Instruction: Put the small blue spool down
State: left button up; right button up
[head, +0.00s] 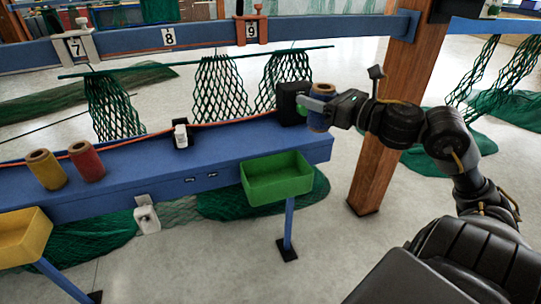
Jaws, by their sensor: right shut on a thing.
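The small blue spool (318,121) has a brown top and is at the right end of the blue bench (240,148). My right gripper (322,106) is shut on the spool. The spool appears over or just past the bench end, beside a black box (291,103). I cannot tell whether its base touches anything. The gripper hides part of the spool. My left gripper is not in view.
A yellow spool (47,170) and a red spool (87,162) stand at the bench's left. A green tray (278,179) and a yellow tray (22,238) stand in front. A wooden post (375,165) rises at right. The bench middle has free room.

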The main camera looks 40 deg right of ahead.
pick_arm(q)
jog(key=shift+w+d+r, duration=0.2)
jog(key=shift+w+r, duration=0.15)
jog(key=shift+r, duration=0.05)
pick_arm(e)
jog(key=w+a+f, duration=0.6)
jog(key=w+f, duration=0.4)
jog(key=f, duration=0.2)
jog(key=shift+w+f, duration=0.15)
jog(key=shift+w, duration=0.25)
jog(key=shift+f, duration=0.1)
jog(key=shift+f+b, duration=0.45)
jog(key=shift+b, duration=0.45)
jog(key=o, duration=1)
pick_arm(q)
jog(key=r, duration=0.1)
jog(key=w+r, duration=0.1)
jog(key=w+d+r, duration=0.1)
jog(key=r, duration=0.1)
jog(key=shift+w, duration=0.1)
